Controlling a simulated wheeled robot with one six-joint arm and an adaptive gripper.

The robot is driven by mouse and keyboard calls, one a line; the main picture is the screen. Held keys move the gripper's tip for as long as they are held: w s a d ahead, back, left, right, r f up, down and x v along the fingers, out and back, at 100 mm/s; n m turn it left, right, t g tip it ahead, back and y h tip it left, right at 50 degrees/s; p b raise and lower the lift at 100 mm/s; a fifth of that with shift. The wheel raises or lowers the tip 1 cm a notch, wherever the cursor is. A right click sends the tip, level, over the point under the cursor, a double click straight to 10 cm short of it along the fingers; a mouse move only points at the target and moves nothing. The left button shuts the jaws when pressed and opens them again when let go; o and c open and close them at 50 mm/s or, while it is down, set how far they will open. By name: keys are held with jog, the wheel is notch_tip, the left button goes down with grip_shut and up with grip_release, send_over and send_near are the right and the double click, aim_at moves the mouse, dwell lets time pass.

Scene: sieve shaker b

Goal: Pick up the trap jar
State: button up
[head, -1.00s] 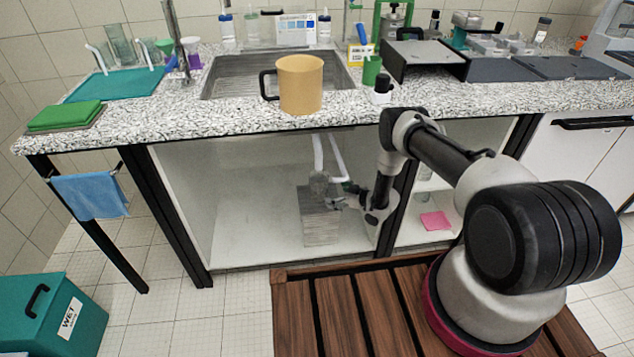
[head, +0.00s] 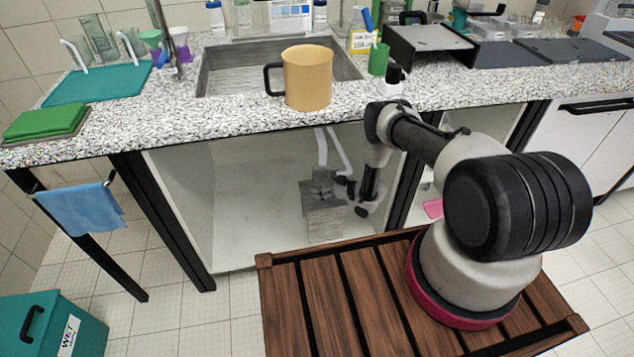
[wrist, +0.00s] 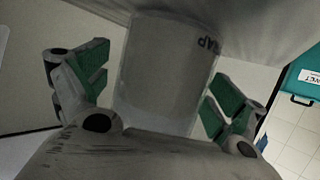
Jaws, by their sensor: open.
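The trap jar (wrist: 170,70) is a greyish translucent cylinder with dark letters "AP" showing, between the two green finger pads of my gripper (wrist: 157,92) in the wrist view. The pads stand apart on either side, with gaps to the jar, so the gripper is open. In the head view the jar (head: 322,184) is small and grey under the sink, above a grey block (head: 324,222) and below white pipes (head: 321,150). My gripper (head: 343,187) is low inside the cabinet beside it; its fingers are too small there to tell apart.
The cabinet's dark front post (head: 405,185) stands close to the right of my arm. The counter (head: 230,112) with a tan mug (head: 308,80) is overhead. The cabinet floor to the left is clear. A pink item (head: 432,208) lies in the right bay.

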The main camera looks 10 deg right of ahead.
jog(key=c, duration=1.3)
jog(key=shift+c, duration=0.4)
jog(key=shift+a+r, duration=0.1)
jog(key=shift+r, duration=0.15)
